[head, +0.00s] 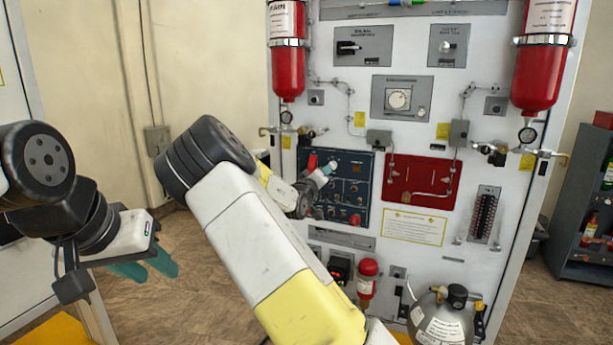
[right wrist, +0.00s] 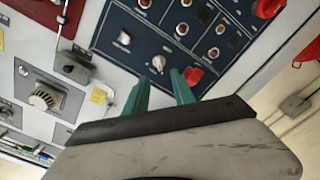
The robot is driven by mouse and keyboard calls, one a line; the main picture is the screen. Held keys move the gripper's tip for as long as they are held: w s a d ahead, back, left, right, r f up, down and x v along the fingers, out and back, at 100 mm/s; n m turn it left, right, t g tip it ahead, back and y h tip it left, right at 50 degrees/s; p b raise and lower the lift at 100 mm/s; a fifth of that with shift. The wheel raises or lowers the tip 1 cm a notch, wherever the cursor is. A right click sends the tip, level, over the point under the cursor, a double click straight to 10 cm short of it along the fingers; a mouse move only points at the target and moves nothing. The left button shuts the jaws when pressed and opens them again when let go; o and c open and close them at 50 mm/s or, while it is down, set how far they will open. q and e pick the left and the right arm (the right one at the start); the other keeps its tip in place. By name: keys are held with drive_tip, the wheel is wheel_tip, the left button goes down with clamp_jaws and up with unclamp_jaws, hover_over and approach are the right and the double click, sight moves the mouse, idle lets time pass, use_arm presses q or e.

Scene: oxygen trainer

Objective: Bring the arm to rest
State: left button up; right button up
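My right arm reaches across the middle of the head view to the dark blue control panel (head: 347,190). My right gripper (head: 326,171) is small there, with its teal fingers in front of the panel's upper left. In the right wrist view, the two fingers of the right gripper (right wrist: 161,84) stand apart with nothing between them. A pale knob (right wrist: 158,63) shows just past their tips; I cannot tell if they touch it. My left gripper (head: 161,274) hangs at the left of the head view, away from the board, its teal fingers apart and empty.
The white trainer board (head: 463,105) carries two red cylinders (head: 287,70) (head: 540,75) and a red panel (head: 420,180). A silver tank (head: 440,318) stands at its foot. A grey shelf (head: 582,200) is at the right. Bare floor shows between board and shelf.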

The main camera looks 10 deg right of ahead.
drive_tip(key=s+f+m+g+y, duration=0.4)
drive_tip(key=s+f+g+y, duration=0.15)
drive_tip(key=s+f, duration=0.2)
drive_tip(key=s+a+r+n+g+y, duration=0.1)
drive_tip(key=s+a+r+y, duration=0.35)
drive_tip(key=s, duration=0.55)
drive_tip(key=s+a+r+g+y, duration=0.1)
drive_tip(key=s+a+r+y, duration=0.35)
drive_tip(key=s, duration=0.65)
drive_tip(key=s+a+r+n+g+h, duration=0.1)
drive_tip(key=s+r+h, duration=0.1)
drive_tip(key=s, duration=1.5)
drive_tip(key=shift+a, duration=0.2)
drive_tip(key=shift+w, duration=0.15)
